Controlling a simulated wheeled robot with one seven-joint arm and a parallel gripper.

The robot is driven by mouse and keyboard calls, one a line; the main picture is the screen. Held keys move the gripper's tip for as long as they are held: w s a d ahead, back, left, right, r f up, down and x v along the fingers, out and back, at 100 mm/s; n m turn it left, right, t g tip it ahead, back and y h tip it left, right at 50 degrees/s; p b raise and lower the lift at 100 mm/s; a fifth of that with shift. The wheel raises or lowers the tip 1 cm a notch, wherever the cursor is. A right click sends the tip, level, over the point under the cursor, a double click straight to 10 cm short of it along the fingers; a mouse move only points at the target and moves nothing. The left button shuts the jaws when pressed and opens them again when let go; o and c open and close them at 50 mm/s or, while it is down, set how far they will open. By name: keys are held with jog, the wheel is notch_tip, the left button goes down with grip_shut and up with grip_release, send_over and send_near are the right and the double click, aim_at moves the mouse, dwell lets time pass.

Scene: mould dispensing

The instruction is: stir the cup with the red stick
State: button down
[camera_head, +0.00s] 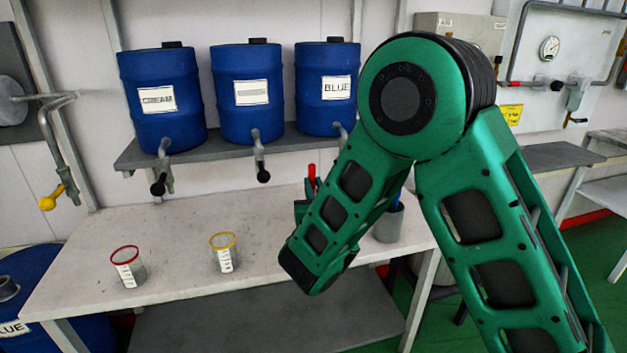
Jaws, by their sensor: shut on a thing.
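A clear cup with a red rim (128,267) stands upright on the left of the white table. A clear cup with a yellow rim (224,253) stands to its right. The red stick (311,176) shows only by its upper end, sticking up behind my green forearm. My gripper (301,209) is mostly hidden behind that forearm, with only a small part showing just below the red end. It is shut on the red stick, held to the right of the yellow-rimmed cup and apart from both cups. The stick's lower end is hidden.
A grey holder (389,224) with a blue stick (396,200) stands at the table's right, partly behind my arm. Three blue barrels with taps stand on a shelf (210,152) above the table (185,225). The tabletop between the two cups is clear.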

jog(key=shift+f, duration=2.75)
